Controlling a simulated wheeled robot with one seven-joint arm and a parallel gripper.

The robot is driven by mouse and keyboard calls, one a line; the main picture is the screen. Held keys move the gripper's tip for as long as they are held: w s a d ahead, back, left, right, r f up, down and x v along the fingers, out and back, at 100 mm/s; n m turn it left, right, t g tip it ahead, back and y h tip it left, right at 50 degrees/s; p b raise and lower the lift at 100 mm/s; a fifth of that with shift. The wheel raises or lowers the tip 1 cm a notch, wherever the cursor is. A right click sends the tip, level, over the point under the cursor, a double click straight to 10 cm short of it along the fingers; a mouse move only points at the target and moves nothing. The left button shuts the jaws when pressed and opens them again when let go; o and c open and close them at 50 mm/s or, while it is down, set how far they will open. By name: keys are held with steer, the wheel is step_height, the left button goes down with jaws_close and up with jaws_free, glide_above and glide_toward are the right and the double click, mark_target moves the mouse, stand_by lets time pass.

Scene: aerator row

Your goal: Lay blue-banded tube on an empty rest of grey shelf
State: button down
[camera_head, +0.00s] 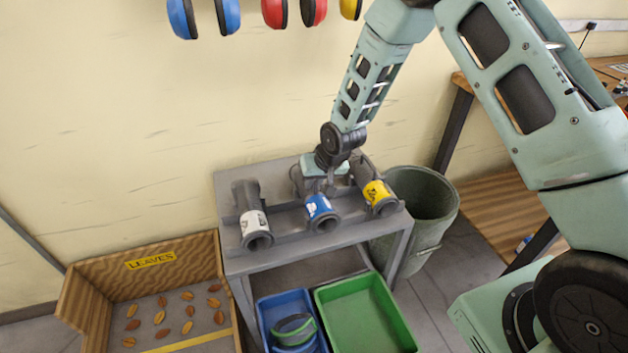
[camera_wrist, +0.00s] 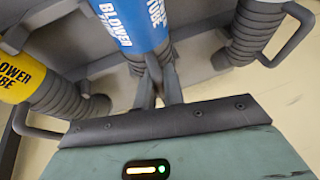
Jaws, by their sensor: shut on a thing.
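The blue-banded tube (camera_head: 319,207) is the middle one of three dark grey tubes at the grey shelf (camera_head: 236,262). Its blue band, lettered "BLOWER TUBE", also shows in the wrist view (camera_wrist: 128,22). My gripper (camera_head: 318,178) is at the tube's rear end, shut on it. In the wrist view the narrow fingers (camera_wrist: 157,78) meet at its ribbed end and partly hide what they grip. The tube lies between its neighbours, roughly in line with them. I cannot tell whether it touches the shelf.
A white-banded tube (camera_head: 253,222) lies left on the shelf, a yellow-banded tube (camera_head: 376,193) right. Below are a blue tray (camera_head: 266,322) and a green tray (camera_head: 365,312). A leaf box (camera_head: 150,262) stands left, a green bin (camera_head: 425,200) right. Ear defenders (camera_head: 228,14) hang above.

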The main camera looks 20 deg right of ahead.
steer(key=c, duration=1.4)
jaws_free()
steer(key=v, duration=1.7)
steer(key=s+a+r+n+g, duration=0.1)
steer(key=s+a+r+n, duration=0.1)
steer(key=s, duration=0.7)
steer(key=s+a+r+n+g+h+p, duration=0.1)
steer(key=s+a+r+n+g, duration=0.1)
steer(key=s, duration=0.8)
steer(key=s+a+r+n+g, duration=0.1)
steer(key=s+a+r+n, duration=0.3)
steer(key=s, duration=0.6)
steer(key=shift+s+a+r+g+h, duration=0.3)
steer(key=shift+a+r, duration=0.15)
steer(key=shift+a, duration=0.25)
steer(key=shift+w, duration=0.1)
